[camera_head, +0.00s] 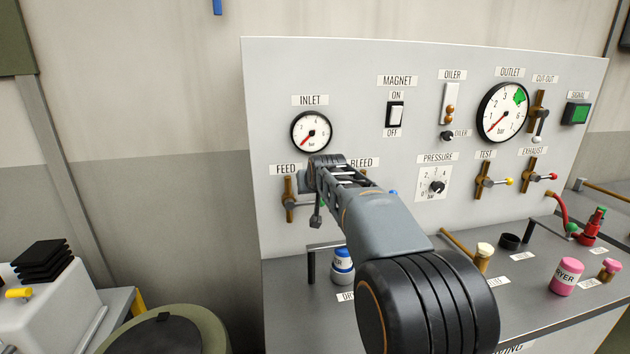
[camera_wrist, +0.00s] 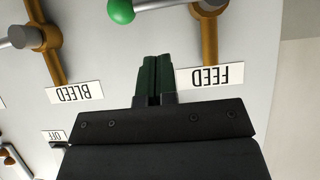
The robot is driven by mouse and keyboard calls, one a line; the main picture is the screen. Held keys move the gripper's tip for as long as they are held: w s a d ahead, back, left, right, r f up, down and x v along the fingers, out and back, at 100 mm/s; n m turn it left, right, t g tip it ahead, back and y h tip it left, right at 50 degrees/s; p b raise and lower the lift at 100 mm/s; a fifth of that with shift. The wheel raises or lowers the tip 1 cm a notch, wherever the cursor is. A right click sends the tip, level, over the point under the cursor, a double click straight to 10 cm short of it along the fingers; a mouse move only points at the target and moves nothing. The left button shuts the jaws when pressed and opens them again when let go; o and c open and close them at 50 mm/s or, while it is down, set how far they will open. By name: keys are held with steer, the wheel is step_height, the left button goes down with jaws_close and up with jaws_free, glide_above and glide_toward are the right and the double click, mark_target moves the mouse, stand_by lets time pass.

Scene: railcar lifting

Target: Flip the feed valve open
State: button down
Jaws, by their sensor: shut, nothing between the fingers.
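The feed valve (camera_wrist: 209,35) has a vertical brass body and a grey lever ending in a green knob (camera_wrist: 120,11). In the head view the feed valve (camera_head: 289,201) sits under the FEED label, its lever pointing right, across the body. My arm partly hides the lever's knob end there. My gripper (camera_wrist: 156,62) is shut and empty, its dark green fingers together beside the FEED label, near the lever. The fingers show apart from the lever in the wrist view, though depth is hard to judge. The fingertips are hidden in the head view.
The bleed valve (camera_wrist: 42,38) is beside the feed valve, mostly hidden by my arm in the head view. The inlet gauge (camera_head: 311,131) is above. A bent bar (camera_head: 311,262) and a blue-and-white bottle (camera_head: 342,266) stand on the bench below.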

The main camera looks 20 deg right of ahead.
mark_target(306, 204)
steer(key=f, duration=0.2)
steer(key=w+f, duration=0.1)
steer(key=f, duration=0.1)
steer(key=shift+w+d+f, duration=0.1)
steer(key=shift+w+f, duration=0.05)
